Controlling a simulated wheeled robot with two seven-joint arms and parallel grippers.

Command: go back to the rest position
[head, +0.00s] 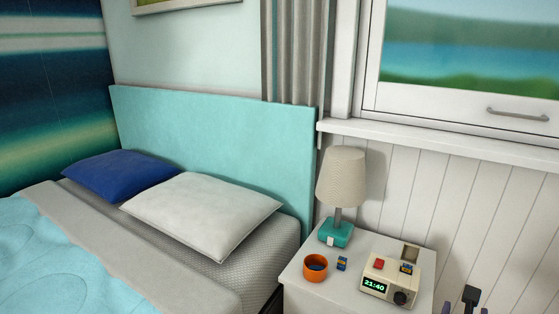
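Dark tips at the bottom right edge look like part of my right gripper (466,304). It is low, to the right of the nightstand (325,298), and mostly cut off by the picture's edge. I cannot tell whether it is open or shut, and I see nothing clearly held in it. My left gripper is not in view.
On the nightstand are a teal-based lamp (341,190), an orange cup (315,268), a small dark blue and yellow item (342,263) and a cream clock (378,286) reading 21:40. A bed with a blue pillow (120,175) and a white pillow (203,213) fills the left.

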